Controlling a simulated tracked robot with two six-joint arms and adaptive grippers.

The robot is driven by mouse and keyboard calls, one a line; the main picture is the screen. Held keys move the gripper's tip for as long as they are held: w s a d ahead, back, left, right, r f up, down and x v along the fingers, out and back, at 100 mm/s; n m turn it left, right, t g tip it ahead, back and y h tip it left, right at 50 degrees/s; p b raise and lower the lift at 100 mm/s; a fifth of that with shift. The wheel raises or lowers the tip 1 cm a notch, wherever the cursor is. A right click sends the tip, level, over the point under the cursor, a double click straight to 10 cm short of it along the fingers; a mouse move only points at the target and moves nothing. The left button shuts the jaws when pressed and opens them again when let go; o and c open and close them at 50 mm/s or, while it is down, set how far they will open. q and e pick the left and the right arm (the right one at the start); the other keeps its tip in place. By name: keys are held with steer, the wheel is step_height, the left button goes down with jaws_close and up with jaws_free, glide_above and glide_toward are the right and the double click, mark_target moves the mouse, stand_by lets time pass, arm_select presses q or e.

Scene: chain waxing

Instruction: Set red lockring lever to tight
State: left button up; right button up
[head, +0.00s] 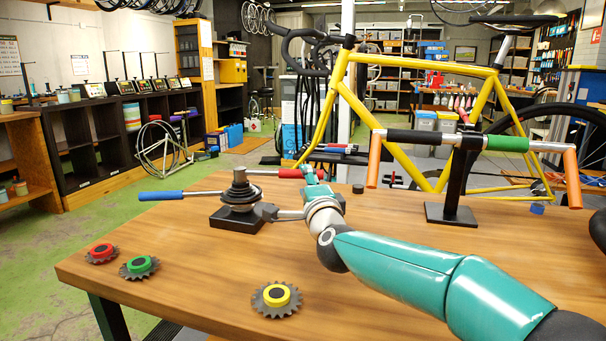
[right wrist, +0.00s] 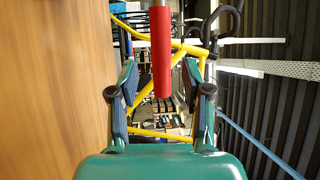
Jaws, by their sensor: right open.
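The red lever handle (head: 290,173) sticks out to the right from the black lockring fixture (head: 240,192) on the wooden table. A blue lever handle (head: 160,195) sticks out to the left of the same fixture. My right gripper (head: 313,180) is beside the red handle's right end. In the right wrist view the red handle (right wrist: 161,50) reaches in from the top between the open fingers of the right gripper (right wrist: 160,78), with gaps on both sides. No contact shows. My left gripper is in neither view.
Sprockets with a red (head: 102,251), a green (head: 139,265) and a yellow (head: 276,296) hub lie on the table's front left. A black stand (head: 451,212) holds a bar with orange and green grips at right. A yellow bike frame (head: 400,150) stands behind the table.

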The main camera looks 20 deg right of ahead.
mark_target(282, 175)
steer(key=shift+w+d+r+p, duration=0.1)
steer(key=shift+w+r+p, duration=0.1)
steer(key=shift+w, duration=0.95)
steer(key=shift+w+d+r+p, duration=0.1)
steer(key=shift+w+p, duration=0.05)
steer(key=shift+w, duration=0.95)
steer(key=shift+c, duration=0.4)
steer(key=shift+f, duration=0.1)
jaws_close()
